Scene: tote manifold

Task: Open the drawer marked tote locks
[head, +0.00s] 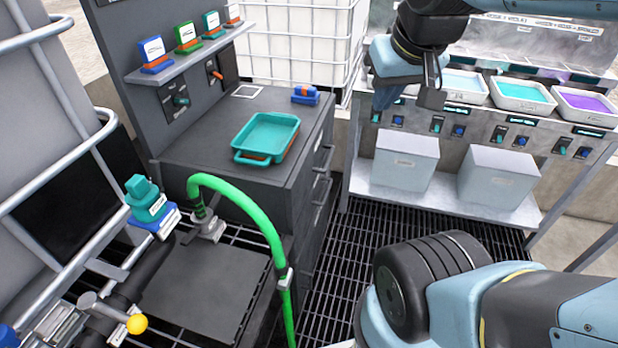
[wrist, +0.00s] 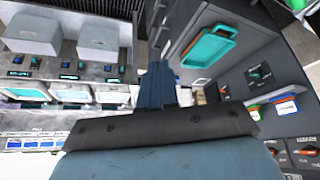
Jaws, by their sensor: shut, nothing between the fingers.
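The dark grey cabinet (head: 297,200) stands left of centre in the head view. Its drawer fronts face right, edge-on to me, with a bar handle (head: 323,157) near the top and others below it. The drawers look closed. I cannot read any label, so I cannot tell which is marked tote locks. The handles also show obliquely in the wrist view (wrist: 162,38). My gripper (head: 433,88) is in the air right of the cabinet, apart from it. In the wrist view its fingers (wrist: 156,85) are together and hold nothing.
A teal tray (head: 268,134) and a small blue block (head: 306,94) sit on the cabinet top. A metal rack (head: 450,197) with pale boxes and coloured trays stands at right. A green hose (head: 262,222) arches in front. Open grating (head: 350,262) lies between cabinet and rack.

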